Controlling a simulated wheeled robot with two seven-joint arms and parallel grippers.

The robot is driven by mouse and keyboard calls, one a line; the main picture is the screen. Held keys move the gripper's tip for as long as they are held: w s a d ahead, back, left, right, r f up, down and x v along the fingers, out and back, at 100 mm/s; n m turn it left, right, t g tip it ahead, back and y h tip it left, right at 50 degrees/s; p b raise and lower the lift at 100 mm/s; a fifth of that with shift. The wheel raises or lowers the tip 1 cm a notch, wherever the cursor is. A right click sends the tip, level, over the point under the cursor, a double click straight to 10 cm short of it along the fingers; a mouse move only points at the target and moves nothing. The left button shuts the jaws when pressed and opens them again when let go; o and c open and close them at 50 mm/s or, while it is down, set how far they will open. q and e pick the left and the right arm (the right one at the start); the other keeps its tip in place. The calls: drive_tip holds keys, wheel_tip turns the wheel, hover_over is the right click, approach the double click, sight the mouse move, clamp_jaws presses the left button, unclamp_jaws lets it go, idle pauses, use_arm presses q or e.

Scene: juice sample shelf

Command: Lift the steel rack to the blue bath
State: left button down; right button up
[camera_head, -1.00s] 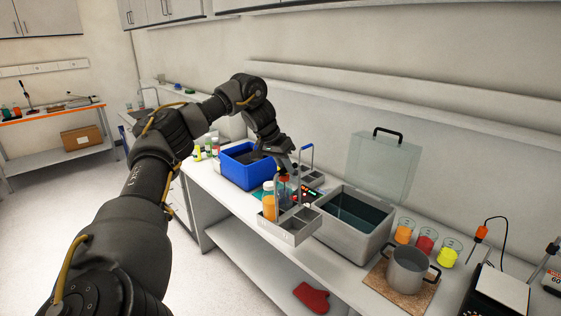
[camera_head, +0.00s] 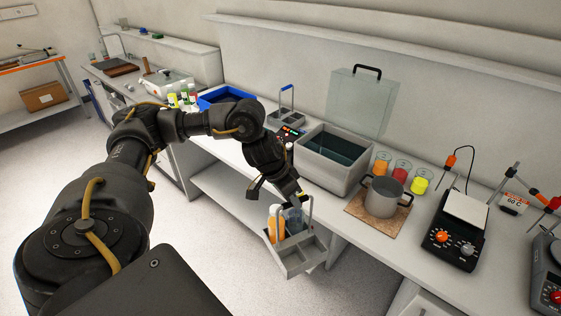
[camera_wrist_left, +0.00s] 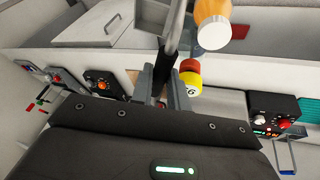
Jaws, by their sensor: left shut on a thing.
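The steel rack (camera_head: 300,255) hangs in the air in front of the bench's front edge, tilted in the picture. It carries an orange bottle (camera_head: 276,225) and a bluish clear bottle (camera_head: 293,218); its front compartments look empty. My left gripper (camera_head: 299,198) is shut on the rack's upright handle. The left wrist view shows the handle (camera_wrist_left: 175,35) between the fingers (camera_wrist_left: 167,82), with the orange bottle (camera_wrist_left: 213,12) beside it. The blue bath (camera_head: 206,103) stands on the bench further left and back, partly hidden by my left arm. My right gripper is out of view.
A grey bath (camera_head: 350,181) with a raised clear lid (camera_head: 361,103) stands behind the rack. A second rack (camera_head: 288,116) sits between the baths. Coloured beakers (camera_head: 400,172), a steel pot (camera_head: 382,200) and a hotplate (camera_head: 455,233) stand to the right. Floor in front is clear.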

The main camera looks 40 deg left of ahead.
use_arm(q)
drive_tip(key=s+d+f+m+b, duration=0.2)
drive_tip(key=s+d+f, duration=0.4)
drive_tip(key=d+f, duration=0.4)
wheel_tip(320, 180, down, 13)
drive_tip(key=d+b, duration=0.2)
drive_tip(key=b, duration=1)
drive_tip(key=shift+s+d+m+g+h, duration=0.3)
drive_tip(key=shift+s+g+h, duration=0.1)
drive_tip(key=shift+s, duration=0.05)
drive_tip(key=shift+a+r, duration=0.1)
drive_tip(key=shift+a, duration=0.05)
